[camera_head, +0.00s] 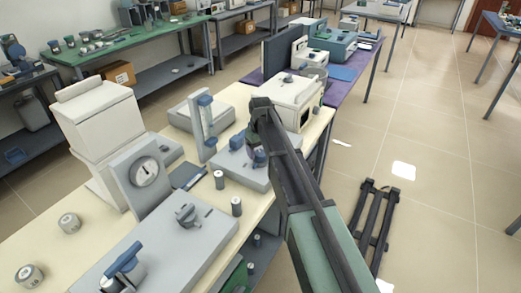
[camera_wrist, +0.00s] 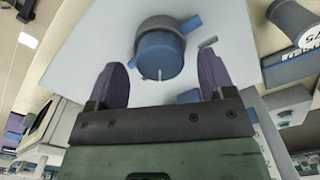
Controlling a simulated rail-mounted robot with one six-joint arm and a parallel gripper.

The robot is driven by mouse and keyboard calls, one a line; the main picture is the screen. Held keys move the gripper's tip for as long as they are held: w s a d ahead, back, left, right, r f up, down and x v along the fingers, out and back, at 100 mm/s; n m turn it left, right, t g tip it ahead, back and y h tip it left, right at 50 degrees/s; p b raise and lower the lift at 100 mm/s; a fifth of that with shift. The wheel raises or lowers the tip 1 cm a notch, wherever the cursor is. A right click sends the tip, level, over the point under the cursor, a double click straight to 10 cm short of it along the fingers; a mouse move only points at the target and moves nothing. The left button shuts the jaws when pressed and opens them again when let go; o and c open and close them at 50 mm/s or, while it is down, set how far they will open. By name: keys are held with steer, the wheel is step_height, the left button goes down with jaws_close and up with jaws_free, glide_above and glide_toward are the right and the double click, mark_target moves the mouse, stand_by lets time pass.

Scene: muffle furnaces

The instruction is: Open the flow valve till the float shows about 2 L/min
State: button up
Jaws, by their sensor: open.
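In the wrist view, a round blue knob (camera_wrist: 158,55) with a grey collar, a white pointer line and a blue side lever (camera_wrist: 190,24) sits on a pale grey panel (camera_wrist: 100,38). My gripper (camera_wrist: 162,64) is open, its two purple fingers on either side of the knob's lower part, with gaps visible. I cannot tell its depth to the knob. In the head view, blue knobs (camera_head: 237,142) sit on a grey unit beside my arm, which partly hides them. An upright grey stand with a blue-topped tube (camera_head: 205,104) stands to their left; its float and scale are too small to read.
A grey box with a round dial gauge (camera_head: 145,172) stands left on the cream bench (camera_head: 110,230). Small dark-topped cylinders (camera_head: 237,206) and a flat unit with a knob (camera_head: 185,215) are in front. A white furnace-like box (camera_head: 296,95) stands behind my arm.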

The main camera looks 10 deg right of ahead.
mark_target(261, 153)
step_height(261, 153, up, 9)
steer(key=p, duration=0.8)
steer(key=shift+r, duration=0.2)
stand_by(0.3)
steer(key=s+m, duration=0.3)
steer(key=s, duration=2.5)
steer(key=shift+m, duration=0.4)
